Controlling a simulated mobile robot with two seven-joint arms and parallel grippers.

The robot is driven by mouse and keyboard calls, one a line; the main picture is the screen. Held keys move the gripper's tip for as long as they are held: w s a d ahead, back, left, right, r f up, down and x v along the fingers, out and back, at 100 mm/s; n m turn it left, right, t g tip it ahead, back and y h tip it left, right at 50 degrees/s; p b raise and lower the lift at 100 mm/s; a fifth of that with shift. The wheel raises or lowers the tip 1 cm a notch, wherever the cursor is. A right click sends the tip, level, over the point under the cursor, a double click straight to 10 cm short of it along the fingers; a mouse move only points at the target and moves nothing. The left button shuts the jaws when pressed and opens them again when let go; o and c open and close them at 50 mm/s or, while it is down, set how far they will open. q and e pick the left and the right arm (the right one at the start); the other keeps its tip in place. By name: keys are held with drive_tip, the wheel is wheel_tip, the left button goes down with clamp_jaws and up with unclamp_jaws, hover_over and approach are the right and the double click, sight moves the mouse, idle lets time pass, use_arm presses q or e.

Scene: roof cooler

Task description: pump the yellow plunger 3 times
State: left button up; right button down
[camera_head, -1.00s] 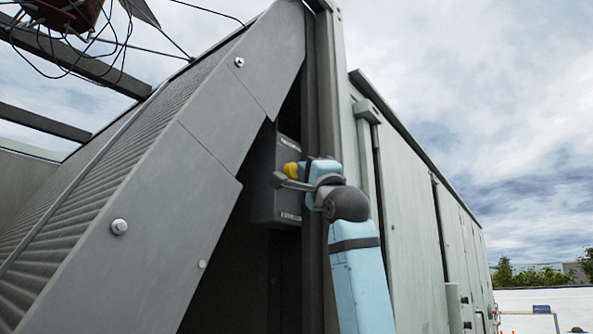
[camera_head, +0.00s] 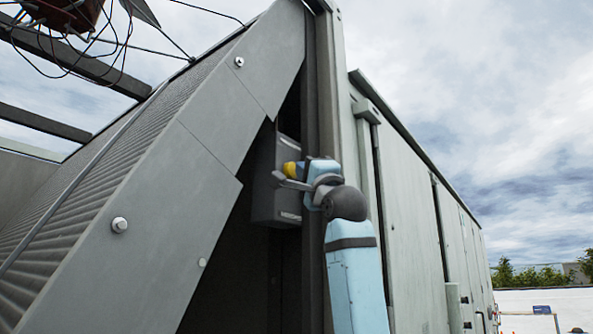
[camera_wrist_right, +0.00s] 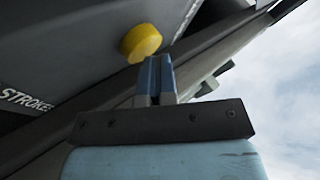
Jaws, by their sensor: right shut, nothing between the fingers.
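The yellow plunger (camera_wrist_right: 141,42) is a round knob on the underside of a dark grey box, seen at the upper middle of the right wrist view. In the head view the plunger (camera_head: 291,169) shows as a small yellow patch on the front of the dark box (camera_head: 266,190). My right gripper (camera_wrist_right: 157,62) is shut and empty, its blue fingertips just beside and below the plunger; I cannot tell whether they touch it. In the head view the right gripper (camera_head: 290,178) overlaps the plunger and hides part of it. My left gripper is out of view.
The box sits in a dark opening between a slanted grey panel (camera_head: 140,200) and a vertical post (camera_head: 331,90). A long grey cabinet wall (camera_head: 410,200) runs off to the right. Cables and a red unit (camera_head: 62,12) hang at the upper left.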

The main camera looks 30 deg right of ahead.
drive_tip(key=s, duration=0.1)
drive_tip(key=s+d+b, duration=0.1)
drive_tip(key=s, duration=0.1)
drive_tip(key=s+d+b, duration=0.1)
drive_tip(key=s, duration=0.1)
drive_tip(key=shift+s+d, duration=0.15)
drive_tip(key=shift+s, duration=0.1)
idle(2.5)
